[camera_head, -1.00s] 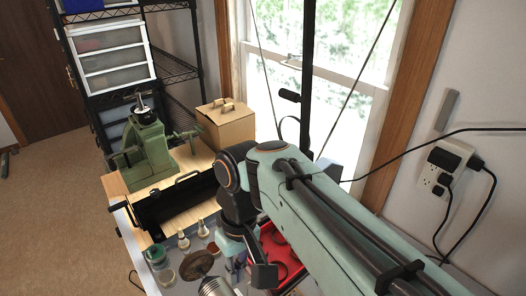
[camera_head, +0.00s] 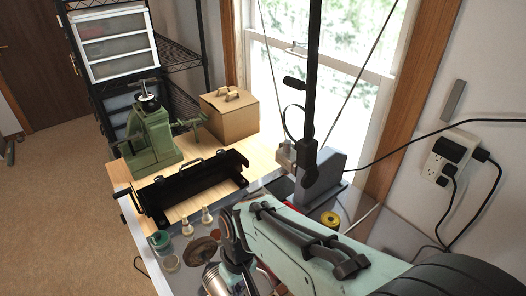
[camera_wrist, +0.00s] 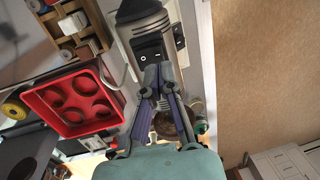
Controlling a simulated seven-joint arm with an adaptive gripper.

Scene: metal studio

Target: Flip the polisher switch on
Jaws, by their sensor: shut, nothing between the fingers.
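The polisher (camera_wrist: 146,22) is a grey and dark machine in the upper middle of the wrist view. Its black rocker switch (camera_wrist: 149,47) faces the camera and carries a white circle and a white dash; I cannot tell which side is pressed. My gripper (camera_wrist: 157,70) is shut and empty, its fingertips just below the switch in the picture; whether they touch it is unclear. The polishing wheel (camera_wrist: 170,124) shows partly behind the fingers. In the head view the wheel (camera_head: 203,251) and metal body (camera_head: 214,280) show, while my arm hides the switch.
A red tray with round recesses (camera_wrist: 73,126) and a wooden rack (camera_wrist: 52,28) lie beside the polisher. A black open tray (camera_head: 160,195), small white-topped bottles (camera_head: 187,227), a green vise (camera_head: 152,142) and a grey stand (camera_head: 322,180) occupy the bench. A yellow roll (camera_head: 330,219) sits near the arm.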

